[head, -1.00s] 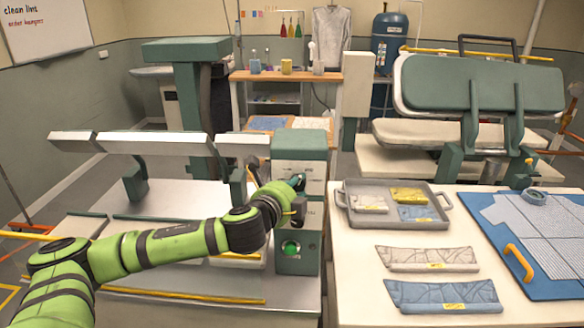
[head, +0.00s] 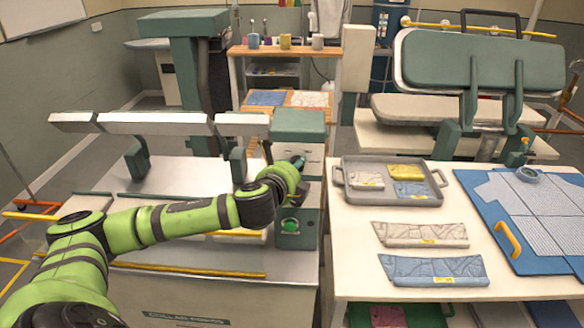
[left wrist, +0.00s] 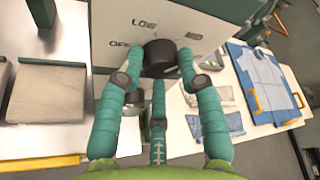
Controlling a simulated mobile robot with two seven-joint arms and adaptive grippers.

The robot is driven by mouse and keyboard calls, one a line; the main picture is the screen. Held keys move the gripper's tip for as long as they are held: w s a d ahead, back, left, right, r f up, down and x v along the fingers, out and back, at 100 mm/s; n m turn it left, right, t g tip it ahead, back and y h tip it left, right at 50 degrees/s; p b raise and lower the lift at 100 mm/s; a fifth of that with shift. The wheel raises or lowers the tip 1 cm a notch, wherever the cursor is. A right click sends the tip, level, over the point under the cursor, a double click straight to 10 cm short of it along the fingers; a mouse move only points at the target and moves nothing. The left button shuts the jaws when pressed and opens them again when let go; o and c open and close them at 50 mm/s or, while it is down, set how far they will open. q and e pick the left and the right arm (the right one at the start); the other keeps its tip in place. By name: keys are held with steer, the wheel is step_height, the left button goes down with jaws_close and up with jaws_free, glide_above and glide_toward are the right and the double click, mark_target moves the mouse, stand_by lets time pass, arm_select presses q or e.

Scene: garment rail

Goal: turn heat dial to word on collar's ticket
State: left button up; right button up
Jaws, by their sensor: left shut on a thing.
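The heat dial (left wrist: 159,57) is a black round knob on the pale face of the green control box (head: 298,122). In the left wrist view the words LOW and OFF are printed beside it; its pointer cannot be made out. My left gripper (head: 300,164) is at the box front, and in the left wrist view its teal fingers (left wrist: 160,65) are closed around the dial. A pale patterned collar (head: 410,232) and a blue patterned collar (head: 410,266) lie on the right table, each with a yellow ticket. The ticket words are too small to read. My right gripper is not in view.
A green button (head: 290,226) is low on the box. A grey tray (head: 438,199) of folded cloths and a blue board (head: 530,262) lie on the white table (head: 350,260). A pressing machine (head: 485,70) stands behind. The narrow gap between the box and the table is clear.

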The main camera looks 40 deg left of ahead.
arm_select(q)
steer(key=o, duration=1.1)
steer(key=shift+d, duration=0.2)
steer(key=shift+w+d, duration=0.15)
steer(key=shift+v, duration=3.75)
